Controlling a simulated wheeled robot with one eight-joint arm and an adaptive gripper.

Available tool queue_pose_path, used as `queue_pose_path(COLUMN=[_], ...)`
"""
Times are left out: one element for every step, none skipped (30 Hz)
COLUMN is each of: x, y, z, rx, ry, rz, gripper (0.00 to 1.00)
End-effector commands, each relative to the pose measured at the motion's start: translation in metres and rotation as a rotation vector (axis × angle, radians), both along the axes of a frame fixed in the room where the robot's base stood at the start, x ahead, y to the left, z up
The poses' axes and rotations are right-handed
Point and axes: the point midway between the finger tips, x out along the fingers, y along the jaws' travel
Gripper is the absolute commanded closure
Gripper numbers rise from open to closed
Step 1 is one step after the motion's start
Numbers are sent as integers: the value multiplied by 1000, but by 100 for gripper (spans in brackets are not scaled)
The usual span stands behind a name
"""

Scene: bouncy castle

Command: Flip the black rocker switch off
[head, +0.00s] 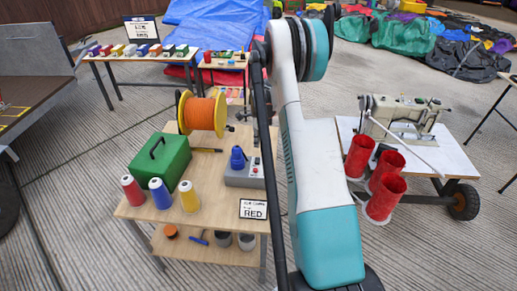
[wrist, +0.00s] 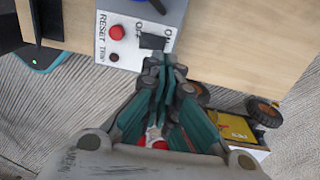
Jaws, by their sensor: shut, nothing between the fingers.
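The black rocker switch (wrist: 152,41) sits on the light grey face of a control box (wrist: 122,50), between the printed words OFF and ON. A round red button (wrist: 116,32) and a small dark round part (wrist: 114,57) are beside it, near the words RESET and TRIP. My gripper (wrist: 163,63) is shut and empty, its fingertips right by the switch's near edge. I cannot tell whether they touch it, or which way the rocker is tipped. In the head view the grey box (head: 240,178) stands on the wooden bench; my arm hides the gripper there.
The bench (head: 150,213) also holds a green case (head: 160,165), an orange spool (head: 203,113), several thread cones and a sign reading RED (head: 253,209). A blue part (head: 238,158) is on the box. A sewing machine table (head: 450,158) with red cylinders stands to the right.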

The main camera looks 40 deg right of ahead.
Motion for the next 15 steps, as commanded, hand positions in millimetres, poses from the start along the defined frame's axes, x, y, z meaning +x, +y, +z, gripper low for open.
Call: queue_pose_path(x=[0,1,1,2,3,3,4,4,5,5,5,5,6,6,6], y=[-2,-3,-4,-4,-5,-5,-6,-6,-7,-7,-7,-8,-8,-8,-8], z=[16,22,30,36,41,47,52,56,60,63,66,68,70,71,73], rx=[0,0,0,0,0,1,1,1,1,1,1,1,1,1,1], ry=[0,0,0,0,0,1,1,1,1,1,1,1,1,1,1], rz=[-2,-2,-2,-2,-2,-2,-2,-2,-2,-2,-2,-2,-2,-2,-2], gripper=[100,100,100,100,100,100,100,100,100,100,100,100,100,100,100])
